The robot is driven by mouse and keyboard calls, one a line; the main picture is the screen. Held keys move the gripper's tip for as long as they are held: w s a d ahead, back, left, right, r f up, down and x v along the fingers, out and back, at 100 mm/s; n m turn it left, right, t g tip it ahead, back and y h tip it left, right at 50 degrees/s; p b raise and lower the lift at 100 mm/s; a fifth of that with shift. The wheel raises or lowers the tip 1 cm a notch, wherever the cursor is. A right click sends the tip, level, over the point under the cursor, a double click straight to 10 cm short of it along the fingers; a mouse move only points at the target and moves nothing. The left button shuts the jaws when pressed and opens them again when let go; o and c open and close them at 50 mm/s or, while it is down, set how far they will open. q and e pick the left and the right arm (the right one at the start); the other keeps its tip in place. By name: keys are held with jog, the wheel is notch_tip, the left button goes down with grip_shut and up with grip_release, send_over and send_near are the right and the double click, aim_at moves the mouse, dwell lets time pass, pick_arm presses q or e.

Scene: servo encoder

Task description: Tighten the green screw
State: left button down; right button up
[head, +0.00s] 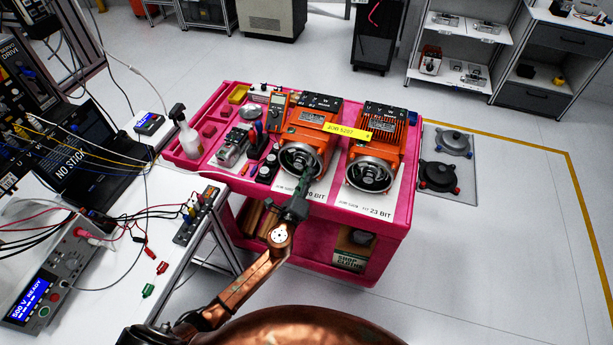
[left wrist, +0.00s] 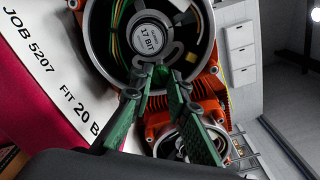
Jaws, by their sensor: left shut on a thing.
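The left orange motor (head: 308,132) stands on the pink cart, its round open end facing me. In the left wrist view, a silver encoder labelled 17 BIT (left wrist: 150,38) sits inside that end, with green and yellow wires around it. My left gripper (head: 304,190) reaches up to the lower edge of this end. In the left wrist view, its green fingers (left wrist: 160,78) are shut on a small part at the encoder's lower edge, apparently the green screw; the tips mostly hide it. My right gripper is not in view.
A second orange motor (head: 375,148) stands to the right on the pink cart (head: 398,226). A multimeter (head: 277,108), small tools and a spray bottle (head: 186,136) are at the left. A white bench (head: 172,272) with leads stands nearer on the left.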

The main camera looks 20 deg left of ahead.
pick_arm(q)
jog(key=shift+f, duration=0.15)
jog(key=c, duration=1.8)
grip_release()
jog(key=shift+c, duration=0.2)
jog(key=s, duration=1.2)
jog(key=shift+a, duration=0.2)
